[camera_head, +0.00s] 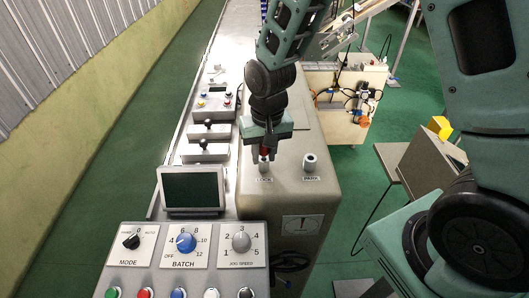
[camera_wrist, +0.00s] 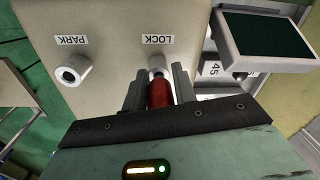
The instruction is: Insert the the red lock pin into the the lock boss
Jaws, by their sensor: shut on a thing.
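The red lock pin (camera_wrist: 160,93) is between the two fingers of my gripper (camera_wrist: 159,88), which is shut on it. In the head view the pin shows as a small red patch (camera_head: 264,151) under my gripper (camera_head: 265,152). The lock boss (camera_wrist: 157,64) is a pale round socket beside the LOCK label, straight in front of the pin in the wrist view. In the head view the boss (camera_head: 264,167) is just below the fingertips. The pin's far end is at or over the boss; I cannot tell whether it is inside.
A second boss (camera_head: 309,162) with an open hole stands at the PARK label, to the right in the head view. A dark screen (camera_head: 192,188) and a knob panel (camera_head: 185,245) are to the left and front. Small levers (camera_head: 206,145) stand left of my gripper.

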